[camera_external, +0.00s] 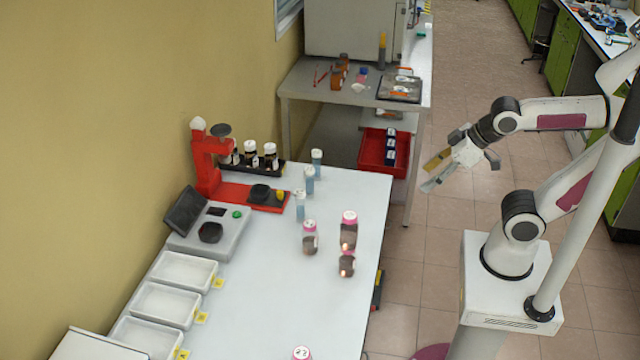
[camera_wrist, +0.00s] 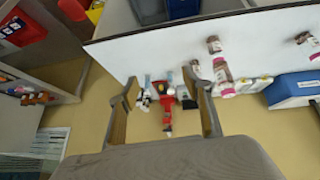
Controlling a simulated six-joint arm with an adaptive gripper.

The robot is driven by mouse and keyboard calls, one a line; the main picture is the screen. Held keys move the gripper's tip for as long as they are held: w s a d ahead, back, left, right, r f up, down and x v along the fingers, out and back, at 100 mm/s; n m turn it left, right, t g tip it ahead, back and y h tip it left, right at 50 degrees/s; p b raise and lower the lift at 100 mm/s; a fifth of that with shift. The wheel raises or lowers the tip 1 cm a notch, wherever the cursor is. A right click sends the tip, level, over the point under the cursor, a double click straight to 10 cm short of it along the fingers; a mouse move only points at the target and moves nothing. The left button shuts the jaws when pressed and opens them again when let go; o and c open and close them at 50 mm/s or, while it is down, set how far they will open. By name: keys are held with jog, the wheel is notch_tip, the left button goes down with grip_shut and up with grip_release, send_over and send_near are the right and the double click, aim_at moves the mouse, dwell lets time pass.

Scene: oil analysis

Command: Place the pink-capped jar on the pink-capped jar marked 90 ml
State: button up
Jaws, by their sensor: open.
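Several pink-capped jars with dark contents stand on the white table. In the external view, one jar (camera_external: 310,240) is left of two jars that line up, an upper one (camera_external: 348,231) and a lower one (camera_external: 346,265). I cannot tell for certain whether these two are stacked. Another pink-capped jar (camera_external: 302,353) is at the bottom edge. No 90 ml marking is readable. The wrist view also shows jars (camera_wrist: 214,45) near the table edge. My gripper (camera_external: 428,177) is open and empty, in the air right of the table, well apart from the jars.
A red stand (camera_external: 207,165), a rack of dark bottles (camera_external: 252,158) and blue vials (camera_external: 309,180) are at the table's back. A scale (camera_external: 210,234) and white trays (camera_external: 165,304) line the left side. The table front is mostly clear. A red bin (camera_external: 371,152) is beyond.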

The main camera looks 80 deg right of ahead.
jog(key=shift+g+y, duration=0.6)
jog(key=s+a, duration=0.1)
jog(key=s+a+f, duration=0.1)
jog(key=s, duration=0.1)
jog(key=s+a+f, duration=0.1)
jog(key=shift+s, duration=0.3)
dwell(0.5)
